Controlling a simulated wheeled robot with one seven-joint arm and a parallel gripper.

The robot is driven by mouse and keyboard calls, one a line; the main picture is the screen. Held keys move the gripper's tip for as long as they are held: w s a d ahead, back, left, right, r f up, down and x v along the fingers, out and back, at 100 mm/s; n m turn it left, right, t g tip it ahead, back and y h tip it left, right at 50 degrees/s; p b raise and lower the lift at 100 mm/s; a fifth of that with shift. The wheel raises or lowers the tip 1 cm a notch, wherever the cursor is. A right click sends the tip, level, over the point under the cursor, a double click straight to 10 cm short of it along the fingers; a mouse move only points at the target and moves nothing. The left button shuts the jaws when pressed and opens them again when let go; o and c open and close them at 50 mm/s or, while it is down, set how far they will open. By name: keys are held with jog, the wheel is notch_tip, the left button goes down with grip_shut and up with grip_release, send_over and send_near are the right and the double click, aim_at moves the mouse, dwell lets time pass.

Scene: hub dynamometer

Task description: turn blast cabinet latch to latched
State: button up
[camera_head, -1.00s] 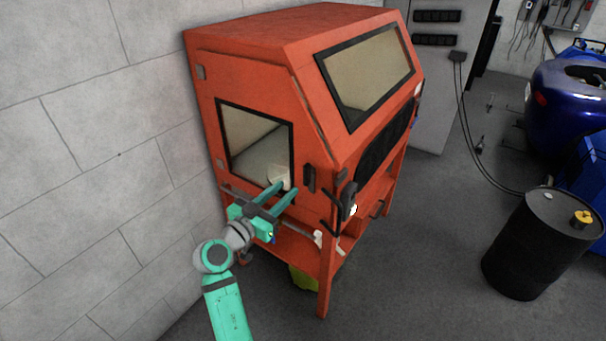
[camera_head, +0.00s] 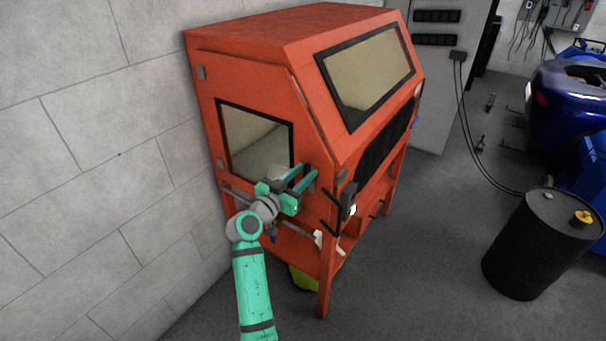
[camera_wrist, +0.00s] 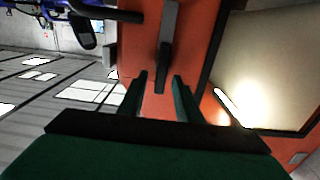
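The blast cabinet (camera_head: 255,55) is a large orange box on legs, with a windowed door (camera_head: 222,165) on its left side. In the wrist view its latch (camera_wrist: 166,55) is a grey bar with a dark handle, mounted on the orange panel beside the window. My gripper (camera_head: 307,173) is at the front edge of that side, covering most of the latch in the head view. In the wrist view my gripper (camera_wrist: 160,78) is open, with its fingers on either side of the handle's lower end. I cannot tell whether they touch it.
The window frame (camera_wrist: 208,70) is just right of the fingers in the wrist view. Dark bracket-like parts (camera_head: 347,200) stick out at the cabinet's front corner. A block wall (camera_head: 80,160) is on the left. A black drum (camera_head: 530,250) stands right, with open floor between.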

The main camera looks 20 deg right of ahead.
grip_shut()
jog(key=shift+f+n, duration=0.1)
jog(key=shift+n, duration=0.2)
jog(key=n, duration=0.5)
jog(key=f+n, duration=0.1)
jog(key=n, duration=0.5)
jog(key=w+f+n, duration=0.1)
jog(key=n, duration=0.5)
jog(key=shift+w+a+f, duration=0.1)
jog(key=shift+a+f, duration=0.05)
jog(key=shift+a, duration=0.2)
dwell(0.3)
grip_release()
jog(key=shift+a+n, duration=0.1)
jog(key=shift+n, duration=0.2)
